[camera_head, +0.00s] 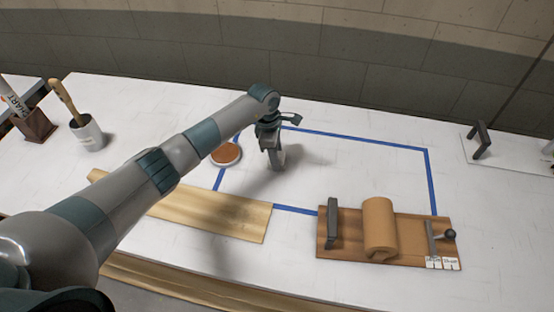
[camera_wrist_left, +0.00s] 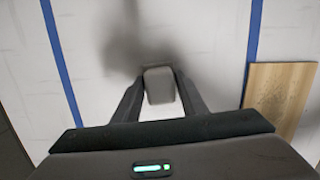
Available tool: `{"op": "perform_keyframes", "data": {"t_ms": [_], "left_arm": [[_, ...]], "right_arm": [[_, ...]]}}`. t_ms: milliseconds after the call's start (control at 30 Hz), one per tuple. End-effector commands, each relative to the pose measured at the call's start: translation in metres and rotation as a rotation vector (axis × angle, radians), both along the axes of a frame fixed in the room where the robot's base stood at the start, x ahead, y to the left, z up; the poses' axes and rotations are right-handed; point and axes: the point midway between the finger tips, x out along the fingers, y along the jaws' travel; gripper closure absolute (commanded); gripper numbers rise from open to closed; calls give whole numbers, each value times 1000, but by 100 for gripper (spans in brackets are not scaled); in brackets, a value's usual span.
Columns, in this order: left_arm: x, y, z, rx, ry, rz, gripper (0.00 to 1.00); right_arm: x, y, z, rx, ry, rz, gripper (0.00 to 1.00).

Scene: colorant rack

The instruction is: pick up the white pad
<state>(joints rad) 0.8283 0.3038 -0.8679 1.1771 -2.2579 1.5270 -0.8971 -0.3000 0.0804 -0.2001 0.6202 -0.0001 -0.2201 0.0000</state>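The white pad (camera_wrist_left: 159,86) is a small pale grey-white block in the left wrist view, between my left fingers. My left gripper (camera_head: 272,148) reaches over the table from the left in the head view, with its fingers pointing down. In the wrist view the fingers of this gripper (camera_wrist_left: 159,92) lie close along both sides of the pad and look shut on it. In the head view the pad (camera_head: 280,158) shows partly behind the fingers. I cannot tell whether it touches the table. My right gripper is not in view.
Blue tape (camera_head: 430,180) frames a mostly clear area of the white table. A round brown-topped dish (camera_head: 226,154) and wooden plank (camera_head: 215,211) lie near my left arm. A board (camera_head: 405,248) with a tan roll (camera_head: 379,228) is front right. A cup (camera_head: 89,134) stands left.

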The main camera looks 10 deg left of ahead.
Motion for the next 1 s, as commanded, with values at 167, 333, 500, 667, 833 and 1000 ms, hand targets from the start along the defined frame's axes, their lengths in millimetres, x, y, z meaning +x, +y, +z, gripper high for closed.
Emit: {"op": "perform_keyframes", "data": {"t_ms": [167, 333, 500, 667, 833, 1000], "left_arm": [[0, 0, 0, 0, 0, 0, 84], [1, 0, 2, -1, -1, -1, 84], [1, 1, 11, 0, -3, 0, 84], [2, 1, 29, 0, -5, -1, 84], [-4, -24, 50, -2, -4, -6, 84], [-10, -57, 70, -2, -5, -4, 84]], "right_arm": [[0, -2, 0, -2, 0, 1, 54], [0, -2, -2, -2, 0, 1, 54], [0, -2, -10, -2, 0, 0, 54], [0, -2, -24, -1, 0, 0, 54], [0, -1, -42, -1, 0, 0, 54], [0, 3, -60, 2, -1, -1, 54]]}}
